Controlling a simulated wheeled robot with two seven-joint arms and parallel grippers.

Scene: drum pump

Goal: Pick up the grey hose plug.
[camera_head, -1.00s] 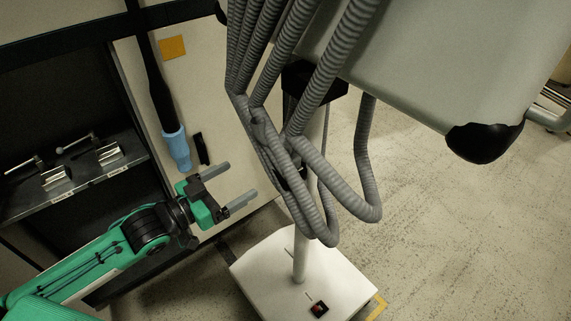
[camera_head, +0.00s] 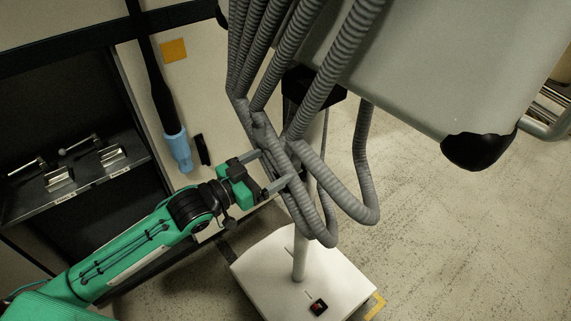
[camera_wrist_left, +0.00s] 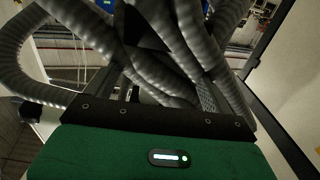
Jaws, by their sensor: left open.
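Grey ribbed hoses (camera_head: 328,75) hang in a looped bundle in front of a pole, in the head view. A short grey stub (camera_head: 260,119) stands out at the bundle's left side; it may be the hose plug, but I cannot tell for sure. My left gripper (camera_head: 274,168) is open, its two grey fingers pointing right at the bundle, just below the stub. The fingertips overlap the hoses; whether they touch is unclear. In the left wrist view, hoses (camera_wrist_left: 170,75) fill the space before and between the fingers, and no plug is clearly visible. My right gripper is not in view.
A white base (camera_head: 270,277) with a red switch carries the pole. A large grey housing (camera_head: 440,70) with black corners hangs at upper right. A shelf (camera_head: 85,185) with metal fittings and a blue-handled tool (camera_head: 178,150) are at left. Speckled floor at right is open.

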